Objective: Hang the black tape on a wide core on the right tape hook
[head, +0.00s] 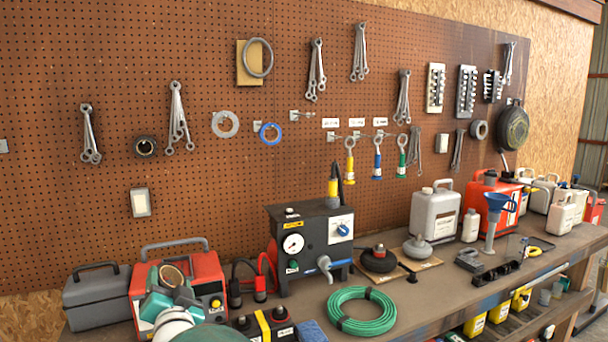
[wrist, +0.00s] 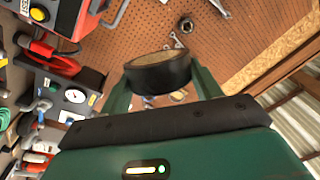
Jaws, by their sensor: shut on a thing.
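My gripper (wrist: 160,88) is shut on the black tape (wrist: 160,76), a dark roll with a wide brown core, held between the two green fingers. In the head view my gripper (head: 170,289) is at the lower left, in front of the red case, and the tape's brown core (head: 173,270) shows between the fingers. The tape is apart from the pegboard. A bare hook (head: 301,115) sticks out of the pegboard, right of a grey ring (head: 225,124) and a blue ring (head: 270,134), which hang on the board. It appears to be the right tape hook.
A dark roll (head: 145,146) hangs farther left on the pegboard (head: 240,200). The red case (head: 205,272) and a black gauge box (head: 312,243) stand on the bench. Wrenches hang above, and coloured-handled tools (head: 377,160) hang to the right. A green hose coil (head: 361,311) lies in front.

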